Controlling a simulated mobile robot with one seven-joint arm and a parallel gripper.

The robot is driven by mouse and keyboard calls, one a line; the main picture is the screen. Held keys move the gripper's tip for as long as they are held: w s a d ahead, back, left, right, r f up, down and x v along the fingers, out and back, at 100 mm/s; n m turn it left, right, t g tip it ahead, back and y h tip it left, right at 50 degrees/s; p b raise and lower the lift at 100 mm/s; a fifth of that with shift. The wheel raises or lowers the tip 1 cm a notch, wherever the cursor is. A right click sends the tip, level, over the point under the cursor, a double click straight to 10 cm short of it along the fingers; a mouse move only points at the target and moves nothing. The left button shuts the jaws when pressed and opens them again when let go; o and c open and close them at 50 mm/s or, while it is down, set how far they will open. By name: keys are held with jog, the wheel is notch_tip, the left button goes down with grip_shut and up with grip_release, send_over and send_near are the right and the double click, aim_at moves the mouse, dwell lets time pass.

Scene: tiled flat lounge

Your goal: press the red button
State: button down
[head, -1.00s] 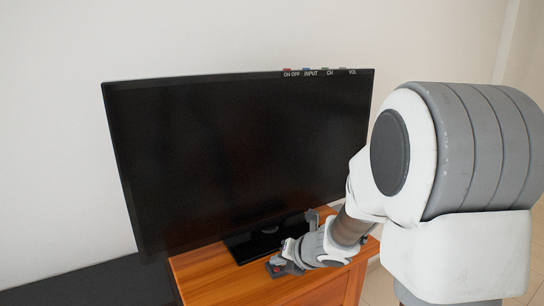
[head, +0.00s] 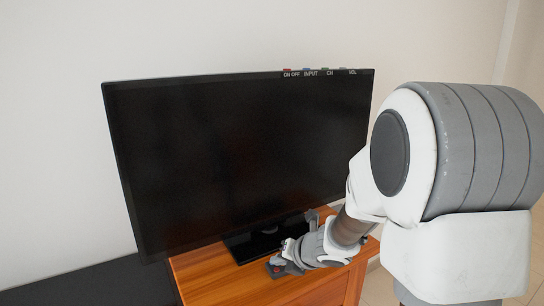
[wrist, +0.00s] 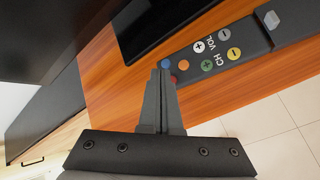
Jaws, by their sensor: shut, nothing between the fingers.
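A dark grey remote (wrist: 251,42) lies on the wooden cabinet, with blue, orange, green and plus/minus buttons in the wrist view. Its red button (wrist: 174,79) shows close beside my fingertips, partly hidden by them; I cannot tell whether they touch it. The red button also shows as a small spot in the head view (head: 277,269). My gripper (wrist: 161,72) is shut and empty, its tips over the remote's near end. In the head view my gripper (head: 284,258) is low at the cabinet top. A small red button (head: 287,70) labelled ON OFF sits on the television's top edge.
The television (head: 230,150) has a dark screen and stands behind my gripper on a black base (head: 242,248). The wooden cabinet (head: 215,280) has bare top at the front left. A dark low surface (head: 90,288) lies to the left; tiled floor (wrist: 285,125) shows to the right.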

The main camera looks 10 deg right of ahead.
jog(key=shift+f, duration=0.2)
jog(key=shift+f+b, duration=0.25)
jog(key=shift+b, duration=0.2)
jog(key=shift+f, duration=0.2)
dwell(0.5)
jog(key=shift+r, duration=0.1)
jog(key=shift+r+p, duration=0.4)
jog(key=shift+r, duration=0.15)
notch_tip(320, 180, up, 6)
jog(key=p, duration=0.5)
jog(key=shift+p, duration=0.35)
